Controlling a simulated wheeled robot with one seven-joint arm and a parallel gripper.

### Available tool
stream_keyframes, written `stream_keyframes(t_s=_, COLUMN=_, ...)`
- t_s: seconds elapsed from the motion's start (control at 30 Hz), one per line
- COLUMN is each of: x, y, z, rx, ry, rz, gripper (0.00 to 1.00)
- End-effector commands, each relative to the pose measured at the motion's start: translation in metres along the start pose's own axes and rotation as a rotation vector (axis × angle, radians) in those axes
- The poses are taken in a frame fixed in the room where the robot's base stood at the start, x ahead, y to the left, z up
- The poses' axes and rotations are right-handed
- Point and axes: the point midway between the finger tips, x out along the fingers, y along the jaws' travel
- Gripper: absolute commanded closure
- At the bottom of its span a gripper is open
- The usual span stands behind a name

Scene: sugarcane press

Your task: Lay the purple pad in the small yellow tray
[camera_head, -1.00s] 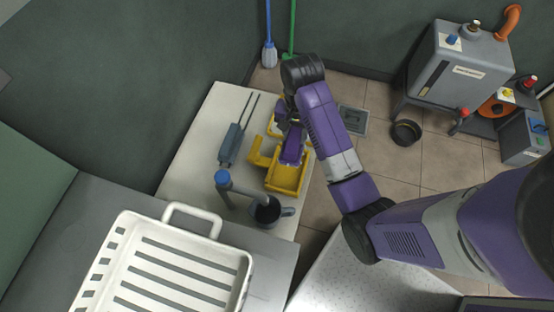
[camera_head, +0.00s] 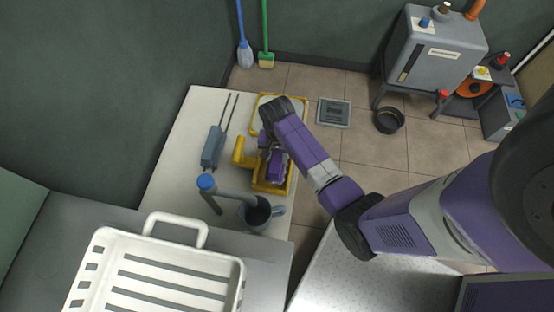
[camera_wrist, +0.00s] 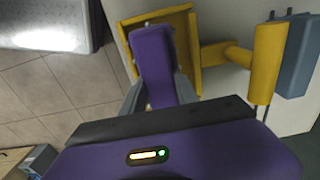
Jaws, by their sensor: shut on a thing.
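The purple pad (camera_head: 277,164) is held over the small yellow tray (camera_head: 285,188), whose handle (camera_head: 239,151) sticks out to the left. In the wrist view the pad (camera_wrist: 153,52) lies lengthwise within the outline of the tray (camera_wrist: 187,40), its far end near the tray's far wall. My gripper (camera_wrist: 160,88) is shut on the near part of the pad, with a grey finger on each side. I cannot tell whether the pad touches the tray floor. In the head view my wrist hides part of the tray.
A grey two-pronged tool (camera_head: 213,147) lies to the left. A yellow-rimmed tray (camera_head: 264,99) lies behind. A white slotted rack (camera_head: 160,262) is nearer.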

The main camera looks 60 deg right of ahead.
Motion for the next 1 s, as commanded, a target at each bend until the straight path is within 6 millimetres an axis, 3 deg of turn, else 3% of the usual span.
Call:
stream_keyframes(t_s=0.3, x=0.036, y=0.000, z=0.000, rx=-0.001, ry=-0.001, rz=0.001, gripper=0.96)
stream_keyframes(t_s=0.67, x=0.040, y=0.000, z=0.000, rx=-0.001, ry=0.000, rz=0.000, gripper=0.96)
stream_keyframes(t_s=0.7, x=0.041, y=0.000, z=0.000, rx=-0.001, ry=-0.001, rz=0.000, gripper=0.62)
stream_keyframes(t_s=0.8, x=0.040, y=0.000, z=0.000, rx=-0.001, ry=0.000, rz=0.000, gripper=0.42)
stream_keyframes(t_s=1.0, x=0.040, y=0.000, z=0.000, rx=-0.001, ry=-0.001, rz=0.001, gripper=0.42)
